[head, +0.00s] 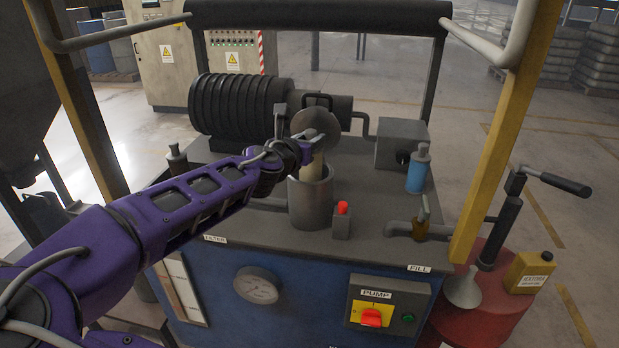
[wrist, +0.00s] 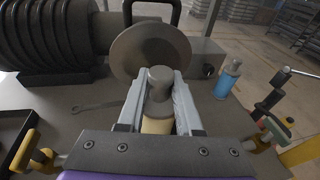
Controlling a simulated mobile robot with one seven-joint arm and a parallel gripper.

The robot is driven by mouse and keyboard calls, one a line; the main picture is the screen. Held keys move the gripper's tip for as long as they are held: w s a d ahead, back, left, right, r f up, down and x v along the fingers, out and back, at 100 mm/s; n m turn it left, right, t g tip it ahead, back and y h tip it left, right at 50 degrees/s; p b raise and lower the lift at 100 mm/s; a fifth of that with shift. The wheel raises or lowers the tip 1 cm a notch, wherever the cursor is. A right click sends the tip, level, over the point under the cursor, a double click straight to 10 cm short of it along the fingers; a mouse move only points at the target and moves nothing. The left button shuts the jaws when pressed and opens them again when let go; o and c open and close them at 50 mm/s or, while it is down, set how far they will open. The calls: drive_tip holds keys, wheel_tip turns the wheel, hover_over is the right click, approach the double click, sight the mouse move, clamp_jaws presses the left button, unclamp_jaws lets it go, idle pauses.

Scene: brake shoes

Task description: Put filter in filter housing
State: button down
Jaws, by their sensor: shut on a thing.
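The filter (head: 316,160) is a pale beige cylinder with a grey cap. My gripper (head: 314,140) is shut on it near its top and holds it upright. In the wrist view, the grey cap and beige body of the filter (wrist: 158,122) show between the two fingers of my gripper (wrist: 160,82). The filter housing (head: 311,203) is a grey open cylinder on the machine top. The filter is over its mouth, and its lower end is hidden by the housing wall; how deep it sits I cannot tell. The round housing lid (head: 316,124) stands raised behind it.
A ribbed black motor (head: 240,105) lies behind on the left. A grey box (head: 402,142) and a blue bottle (head: 418,170) stand to the right. A red button post (head: 342,218) is close to the housing's right side. A wrench (wrist: 97,105) lies on the top.

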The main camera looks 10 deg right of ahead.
sight(306, 173)
drive_tip(key=shift+f+b, duration=0.7)
drive_tip(key=shift+f, duration=3.25)
drive_tip(key=c, duration=0.9)
unclamp_jaws()
drive_tip(key=shift+f, duration=0.2)
drive_tip(key=shift+o, duration=0.2)
drive_tip(key=shift+r, duration=0.2)
drive_tip(key=p+v, duration=0.1)
drive_tip(key=v, duration=1.1)
drive_tip(key=shift+p, duration=0.35)
